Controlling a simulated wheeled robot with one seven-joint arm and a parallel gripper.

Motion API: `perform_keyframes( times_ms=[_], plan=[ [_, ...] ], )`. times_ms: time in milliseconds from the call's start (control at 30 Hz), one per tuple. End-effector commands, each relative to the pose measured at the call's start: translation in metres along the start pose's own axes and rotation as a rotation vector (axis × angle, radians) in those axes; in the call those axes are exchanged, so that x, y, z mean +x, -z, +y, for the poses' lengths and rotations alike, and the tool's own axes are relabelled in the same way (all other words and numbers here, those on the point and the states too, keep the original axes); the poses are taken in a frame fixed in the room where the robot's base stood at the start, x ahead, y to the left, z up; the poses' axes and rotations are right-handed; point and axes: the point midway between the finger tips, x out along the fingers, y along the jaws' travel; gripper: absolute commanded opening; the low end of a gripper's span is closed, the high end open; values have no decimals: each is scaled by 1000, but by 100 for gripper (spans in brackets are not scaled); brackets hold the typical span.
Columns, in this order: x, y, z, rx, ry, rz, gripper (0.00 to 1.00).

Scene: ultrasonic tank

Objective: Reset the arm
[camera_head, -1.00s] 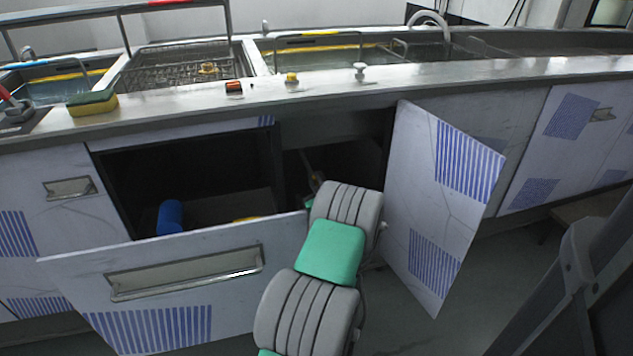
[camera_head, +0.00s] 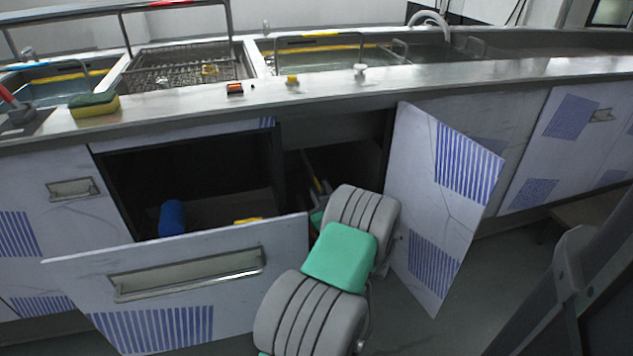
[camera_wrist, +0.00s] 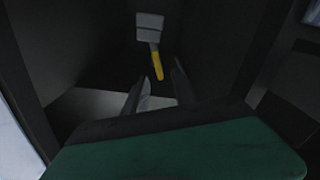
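My gripper (camera_wrist: 160,87) shows in the wrist view as two dark fingers with a gap between them, open and with nothing between the tips. It points into a dark cabinet compartment. A tool with a grey flat head and a yellow handle (camera_wrist: 156,62) lies beyond the fingertips, apart from them. In the head view my arm reaches from the bottom toward the cabinet opening, and its links mostly hide the gripper.
The open cabinet door (camera_head: 434,200) stands right of my arm. The pulled-out drawer (camera_head: 185,290) stands left, with a blue cylinder (camera_head: 172,218) inside. Above runs the metal counter (camera_head: 420,84) with a yellow-green sponge (camera_head: 94,104).

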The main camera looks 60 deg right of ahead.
Motion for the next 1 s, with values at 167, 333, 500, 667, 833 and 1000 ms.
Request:
perform_keyframes(
  times_ms=[167, 333, 500, 667, 833, 1000],
  plan=[
    [-21, 0, 1, 0, -1, -1, 32],
    [-22, 0, 0, -2, 1, 0, 32],
    [-22, 0, 0, -1, 0, 0, 32],
    [-22, 17, 7, -2, 0, 1, 32],
    [-22, 52, 20, -1, 0, 0, 32],
    [-22, 72, 27, -1, 1, 0, 32]
  ],
)
